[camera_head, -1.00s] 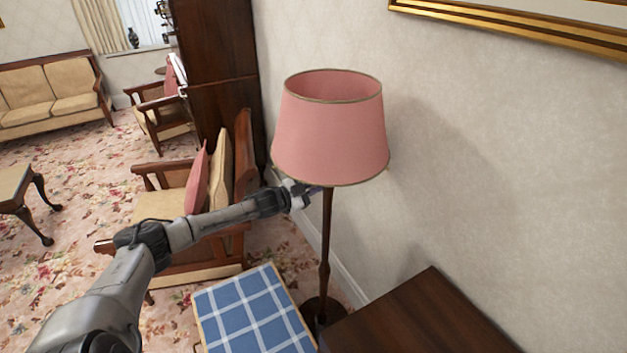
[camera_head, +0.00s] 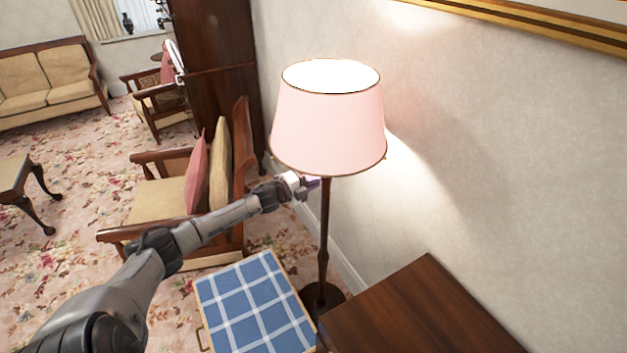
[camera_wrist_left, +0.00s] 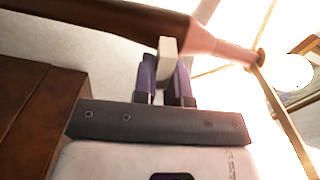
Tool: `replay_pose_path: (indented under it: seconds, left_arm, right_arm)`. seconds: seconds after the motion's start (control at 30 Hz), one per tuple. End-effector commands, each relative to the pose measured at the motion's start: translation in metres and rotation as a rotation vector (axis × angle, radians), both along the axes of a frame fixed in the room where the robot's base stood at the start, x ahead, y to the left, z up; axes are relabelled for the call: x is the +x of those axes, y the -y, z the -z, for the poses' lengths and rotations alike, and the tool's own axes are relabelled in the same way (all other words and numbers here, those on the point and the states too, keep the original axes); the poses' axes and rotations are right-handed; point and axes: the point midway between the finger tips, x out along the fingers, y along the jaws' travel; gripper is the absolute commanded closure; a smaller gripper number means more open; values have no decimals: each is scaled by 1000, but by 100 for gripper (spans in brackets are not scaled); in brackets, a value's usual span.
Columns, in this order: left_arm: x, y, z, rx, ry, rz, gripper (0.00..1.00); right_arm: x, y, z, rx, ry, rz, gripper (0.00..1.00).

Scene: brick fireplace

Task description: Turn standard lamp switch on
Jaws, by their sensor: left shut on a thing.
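The standard lamp has a pink shade (camera_head: 328,130) on a dark wooden pole (camera_head: 323,235) with a round base on the floor. The lamp is lit: the shade glows and light falls on the wall. My left gripper (camera_head: 313,183) is just under the shade, at the left of the pole's top. In the left wrist view my left gripper (camera_wrist_left: 166,80) has its purple fingers shut on a small cream piece, the lamp switch (camera_wrist_left: 167,50), beside the brown pole (camera_wrist_left: 120,18). Its lower end is hidden between the fingers. My right gripper is not in view.
A blue checked stool (camera_head: 250,305) and a dark wooden cabinet top (camera_head: 420,315) stand close to the lamp's base. A cushioned armchair (camera_head: 165,195) is at the left, beneath my left arm. The wall (camera_head: 500,170) is right behind the lamp.

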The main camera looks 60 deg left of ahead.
Motion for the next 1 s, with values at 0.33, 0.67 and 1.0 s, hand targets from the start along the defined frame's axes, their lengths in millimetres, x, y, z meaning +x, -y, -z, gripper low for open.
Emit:
replay_pose_path:
  seconds: [0.33, 0.67, 1.0]
  left_arm:
    - [0, 1, 1, 117, 10, 3, 100]
    - [0, 1, 1, 138, 10, 3, 100]
    - [0, 1, 1, 138, 9, 2, 76]
  right_arm:
    - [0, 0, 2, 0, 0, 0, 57]
    - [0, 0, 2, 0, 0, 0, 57]
    - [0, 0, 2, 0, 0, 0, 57]
